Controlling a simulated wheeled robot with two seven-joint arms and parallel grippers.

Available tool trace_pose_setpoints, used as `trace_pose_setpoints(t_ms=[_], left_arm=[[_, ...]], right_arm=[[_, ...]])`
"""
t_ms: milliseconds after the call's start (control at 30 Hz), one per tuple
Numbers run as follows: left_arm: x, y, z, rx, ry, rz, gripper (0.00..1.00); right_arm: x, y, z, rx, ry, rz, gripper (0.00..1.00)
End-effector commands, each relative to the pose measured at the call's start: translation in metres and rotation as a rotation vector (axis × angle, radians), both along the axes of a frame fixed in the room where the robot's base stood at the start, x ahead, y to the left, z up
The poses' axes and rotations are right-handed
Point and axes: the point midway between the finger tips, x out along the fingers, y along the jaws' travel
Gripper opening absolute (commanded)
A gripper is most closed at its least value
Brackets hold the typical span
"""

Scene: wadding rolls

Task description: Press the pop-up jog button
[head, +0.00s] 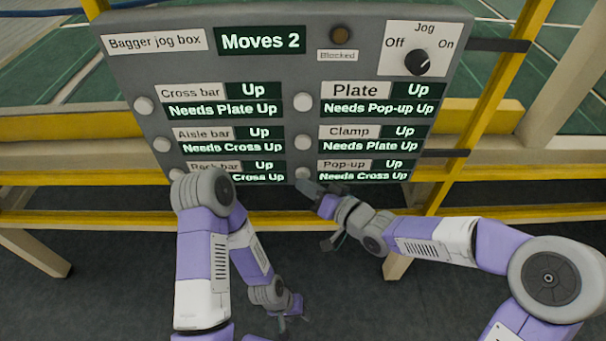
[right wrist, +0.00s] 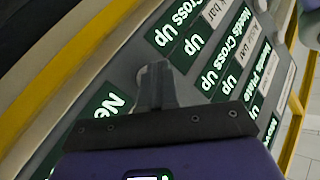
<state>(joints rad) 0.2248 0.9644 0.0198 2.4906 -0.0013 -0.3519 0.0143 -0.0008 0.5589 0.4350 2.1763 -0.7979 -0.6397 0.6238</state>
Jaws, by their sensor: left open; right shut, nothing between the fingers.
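The jog box (head: 225,60) is a grey panel with labelled rows and round white buttons. The pop-up button (head: 302,173) is at the bottom of the right column, left of the Pop-up label (head: 344,164), which reads "Up" and "Needs Cross Up". My right gripper (head: 308,187) is shut and empty, its tip at or just below this button; contact cannot be told. My left gripper (head: 285,318) is open and empty, low below the panel.
The display reads "Moves 2" (head: 261,40). The Jog knob (head: 418,62) is at top right, beside a dark Blocked lamp (head: 340,35). The clamp button (head: 302,143) is just above the pop-up button. Yellow rails (head: 520,198) run behind the panel. My left arm partly covers the lower-left row.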

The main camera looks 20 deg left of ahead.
Motion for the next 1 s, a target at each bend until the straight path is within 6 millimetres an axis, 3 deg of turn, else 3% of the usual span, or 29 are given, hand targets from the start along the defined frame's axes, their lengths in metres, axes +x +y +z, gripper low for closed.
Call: trace_pose_setpoints(t_ms=[1000], left_arm=[[-0.0001, 0.0001, 0.0031, 0.0, 0.0, 0.0, 0.43]], right_arm=[[0.0086, 0.0026, 0.0002, 0.0, 0.0, 0.0, 0.0]])
